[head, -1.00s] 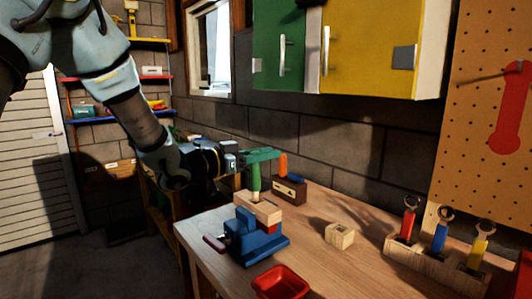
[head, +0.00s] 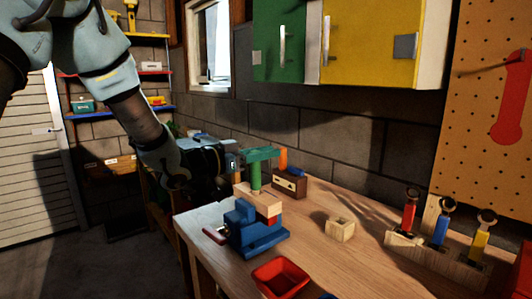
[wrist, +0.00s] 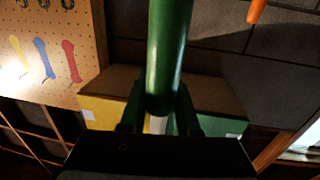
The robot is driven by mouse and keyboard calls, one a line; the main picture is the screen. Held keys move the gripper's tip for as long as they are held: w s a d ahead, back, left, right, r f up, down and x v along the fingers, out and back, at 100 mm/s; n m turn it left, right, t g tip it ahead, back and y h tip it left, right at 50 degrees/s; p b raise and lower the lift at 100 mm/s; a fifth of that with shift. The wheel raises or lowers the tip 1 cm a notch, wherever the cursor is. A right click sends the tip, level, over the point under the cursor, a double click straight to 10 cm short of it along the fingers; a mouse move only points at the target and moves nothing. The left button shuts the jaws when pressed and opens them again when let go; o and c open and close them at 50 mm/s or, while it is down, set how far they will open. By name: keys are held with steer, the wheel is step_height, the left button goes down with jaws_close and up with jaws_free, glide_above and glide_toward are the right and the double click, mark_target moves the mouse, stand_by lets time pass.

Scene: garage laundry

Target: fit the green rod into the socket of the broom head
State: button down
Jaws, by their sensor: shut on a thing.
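The green rod (head: 256,177) stands nearly upright in my gripper (head: 262,153), which is shut on its upper part. The wrist view also shows the rod (wrist: 168,60) between the dark fingers (wrist: 160,112). The broom head (head: 266,203), a pale wooden block with red below, is held in the blue vise (head: 240,230) on the bench. The rod's lower end meets the top of the broom head in the head view. The socket is hidden, so I cannot tell whether the end is inside it or just above or behind it.
A wooden box with orange and blue pieces (head: 288,184) stands behind the vise. A small holed wooden block (head: 340,228) lies to the right, a red tray (head: 281,280) in front. A tool rack (head: 430,254) stands at the right. The bench between is clear.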

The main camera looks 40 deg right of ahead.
steer(key=shift+f+b, duration=0.3)
steer(key=shift+f, duration=0.15)
steer(key=c, duration=0.6)
jaws_free()
steer(key=shift+o, duration=0.2)
steer(key=shift+a, duration=0.1)
steer(key=w+a+b, duration=0.2)
steer(key=a+b, duration=0.1)
steer(key=a, duration=0.7)
steer(key=shift+a, duration=0.2)
